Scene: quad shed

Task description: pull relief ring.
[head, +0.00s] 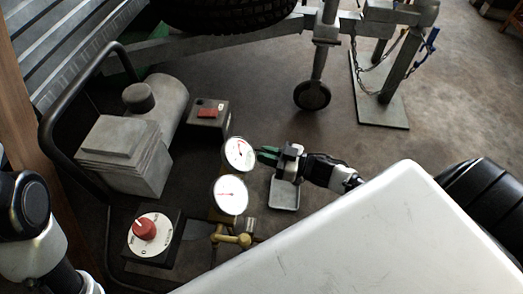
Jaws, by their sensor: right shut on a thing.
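The compressor (135,145) stands at the left inside a dark tube frame, with a grey tank and a finned block. Two round white gauges, the upper one (239,154) and the lower one (230,195), sit at its right side above brass fittings (232,239). My right gripper (264,156) reaches in from the right, its green fingertips close beside the upper gauge. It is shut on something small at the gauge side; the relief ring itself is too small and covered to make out. My left arm shows at the left edge, but its gripper is out of view.
A red knob (145,228) on a round dial stands at the front left. A dark box with a red switch (209,111) sits behind the gauges. A small grey tray (284,194) lies below my right gripper. A trailer jack wheel (312,95) stands behind on open floor.

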